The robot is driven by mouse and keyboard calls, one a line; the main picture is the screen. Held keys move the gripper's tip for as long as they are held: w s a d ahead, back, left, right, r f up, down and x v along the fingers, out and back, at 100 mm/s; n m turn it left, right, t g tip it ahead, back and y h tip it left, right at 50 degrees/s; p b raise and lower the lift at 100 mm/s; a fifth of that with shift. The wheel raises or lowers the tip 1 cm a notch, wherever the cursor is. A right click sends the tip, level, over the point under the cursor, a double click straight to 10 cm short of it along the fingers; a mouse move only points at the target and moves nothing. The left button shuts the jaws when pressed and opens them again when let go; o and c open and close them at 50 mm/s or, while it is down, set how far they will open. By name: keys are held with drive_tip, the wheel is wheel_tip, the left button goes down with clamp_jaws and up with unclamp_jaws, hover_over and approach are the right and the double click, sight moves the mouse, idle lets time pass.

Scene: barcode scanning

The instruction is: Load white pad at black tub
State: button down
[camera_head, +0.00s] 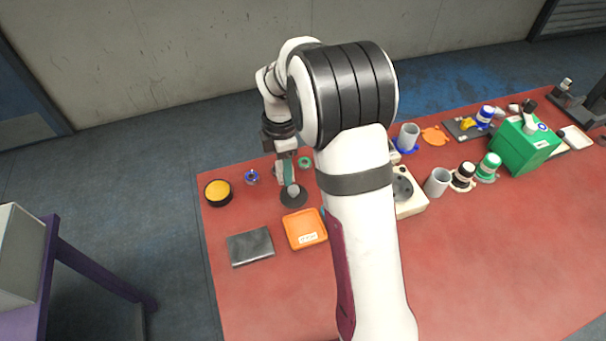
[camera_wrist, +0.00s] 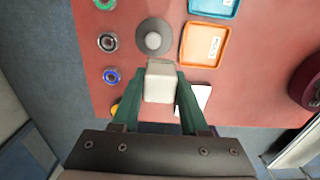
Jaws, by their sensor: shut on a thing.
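My gripper (camera_wrist: 160,90) has green fingers and is shut on a pale, block-like white pad (camera_wrist: 159,82). In the head view my gripper (camera_head: 285,172) hangs over the far left of the red table, by a dark disc with a grey knob (camera_head: 293,198). The pad is mostly hidden there. A round black container with yellow inside (camera_head: 218,193) stands farther back. I cannot tell which of the two is the task's tub.
An orange tray (camera_head: 304,229) lies right of the black rectangle. Small blue (camera_head: 251,177) and green (camera_head: 305,162) rings lie at the back. A green box (camera_head: 524,145) and several cups stand on the right. My arm hides the table's middle; the front left is clear.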

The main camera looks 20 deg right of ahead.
drive_tip(key=w+a, duration=0.5)
drive_tip(key=a, duration=0.2)
hover_over(218, 190)
drive_tip(key=f, duration=0.2)
drive_tip(key=shift+f, duration=2.6)
drive_tip(key=shift+f, duration=0.55)
wheel_tip(218, 190, up, 7)
drive_tip(key=shift+r, duration=0.1)
